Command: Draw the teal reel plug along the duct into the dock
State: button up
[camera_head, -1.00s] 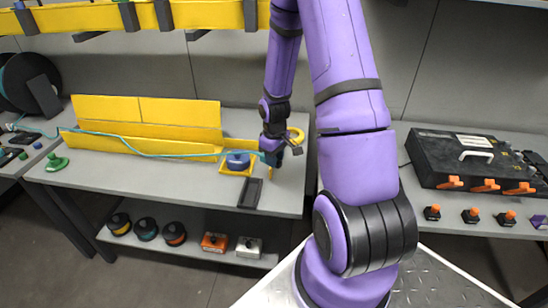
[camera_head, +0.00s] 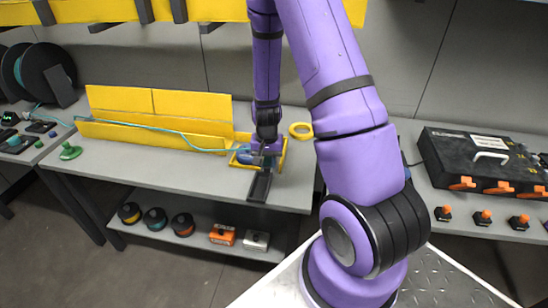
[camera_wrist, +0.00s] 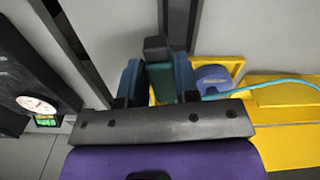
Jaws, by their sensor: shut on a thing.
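My gripper (camera_head: 264,158) is shut on the teal plug. In the wrist view the fingers (camera_wrist: 158,84) are on both sides of the teal plug (camera_wrist: 160,82), whose far end is close to a small dark block (camera_wrist: 155,48). The dark dock (camera_head: 259,187) lies at the bench's front edge, just in front of the gripper in the head view. Whether the plug touches it is unclear. The teal cable (camera_head: 160,130) runs from the reel (camera_head: 45,70) at left along the yellow duct (camera_head: 150,137) to the gripper.
A blue round piece (camera_head: 245,158) sits in a yellow frame (camera_head: 284,155), close beside the gripper. A yellow ring (camera_head: 300,130) lies behind on the right. A green piece (camera_head: 69,151) is at the bench's left. A black case (camera_head: 480,160) stands at right.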

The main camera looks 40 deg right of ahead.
jog(key=shift+w+a+f+m, duration=0.1)
jog(key=shift+w+a+m, duration=0.1)
jog(key=shift+a+m, duration=0.45)
jog(key=shift+d+f, duration=0.1)
notch_tip(320, 180, down, 2)
jog(key=a, duration=0.2)
send_over(259, 193)
jog(key=shift+w+f, duration=0.1)
jog(key=shift+f, duration=3.25)
jog(key=shift+f, duration=0.6)
jog(key=o, duration=0.9)
notch_tip(259, 193, up, 11)
jog(key=shift+f, duration=0.1)
